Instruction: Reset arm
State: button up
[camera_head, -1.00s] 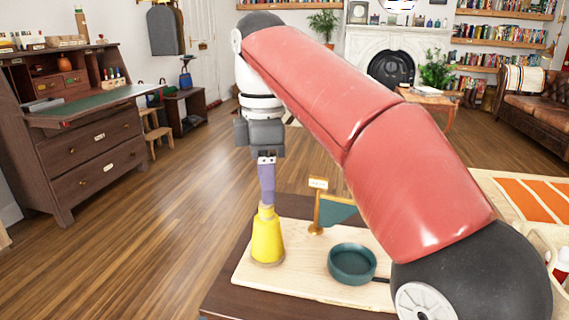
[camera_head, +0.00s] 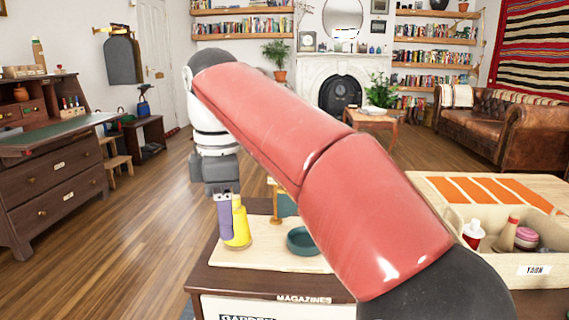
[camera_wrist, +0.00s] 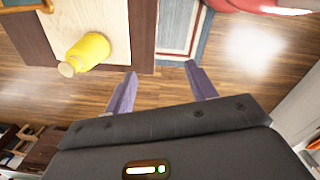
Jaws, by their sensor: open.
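My gripper (camera_head: 223,216) points down at the left edge of the small table in the head view. In the wrist view, its two purple fingers (camera_wrist: 160,75) are spread apart with nothing between them. A yellow bottle-shaped object (camera_head: 239,226) with a narrow neck stands upright on the pale board. In the head view the fingers overlap its left side. In the wrist view the yellow object (camera_wrist: 87,52) is up and left of the fingers, clear of them.
The pale board (camera_head: 262,258) also carries a teal bowl (camera_head: 301,240) and a small flag stand, partly hidden by my arm. A bin labelled YARN (camera_head: 530,268) stands at the right. Open wooden floor (camera_head: 130,240) lies left of the table.

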jog(key=s+d+f+m+t, duration=0.2)
jog(key=s+d+f+m, duration=0.15)
jog(key=d+m, duration=0.35)
jog(key=s+d+f+m+t, duration=0.1)
jog(key=s+d+f+m, duration=0.3)
jog(key=d, duration=0.5)
jog(key=s+d+f+m+t, duration=0.2)
jog(key=s+d+f+m, duration=0.5)
jog(key=d+f+m, duration=0.2)
notch_tip(320, 180, down, 3)
jog(key=shift+r+m, duration=0.1)
jog(key=shift+m, duration=0.2)
